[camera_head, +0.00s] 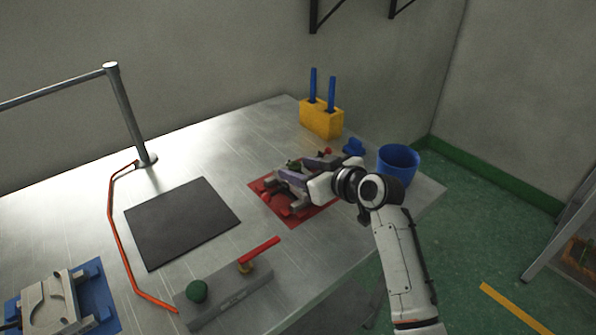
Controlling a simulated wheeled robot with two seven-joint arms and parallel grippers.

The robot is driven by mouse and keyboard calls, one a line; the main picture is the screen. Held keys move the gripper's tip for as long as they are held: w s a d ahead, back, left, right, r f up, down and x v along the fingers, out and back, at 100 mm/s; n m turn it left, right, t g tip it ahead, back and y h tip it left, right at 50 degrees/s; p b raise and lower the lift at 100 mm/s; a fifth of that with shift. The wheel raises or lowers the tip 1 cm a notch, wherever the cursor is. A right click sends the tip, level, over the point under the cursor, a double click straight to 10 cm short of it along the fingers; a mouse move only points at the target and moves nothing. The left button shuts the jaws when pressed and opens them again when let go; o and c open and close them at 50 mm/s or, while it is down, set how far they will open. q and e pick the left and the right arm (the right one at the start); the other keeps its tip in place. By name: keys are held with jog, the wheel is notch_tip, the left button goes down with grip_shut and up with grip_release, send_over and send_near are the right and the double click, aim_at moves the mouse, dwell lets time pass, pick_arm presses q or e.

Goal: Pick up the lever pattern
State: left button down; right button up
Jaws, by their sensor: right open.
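My right gripper (296,186) reaches in from the right over the red mat (284,221). It is open, its fingers at a grey-mauve block (318,164) on the mat. A small dark green piece (293,163) shows beside the block, at the fingers' far side; it may be the lever pattern, but it is too small and partly hidden to be sure. I cannot tell whether the fingers touch anything. My left gripper is not in view.
A blue cup (398,162) and a yellow block with blue rods (321,122) stand behind the gripper. A black mat (182,222) lies bare. A grey fixture with green knob (197,291) and red handle (260,250) is in front; a grey mould (52,305) is front left.

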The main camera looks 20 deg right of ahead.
jog(key=c, duration=1.1)
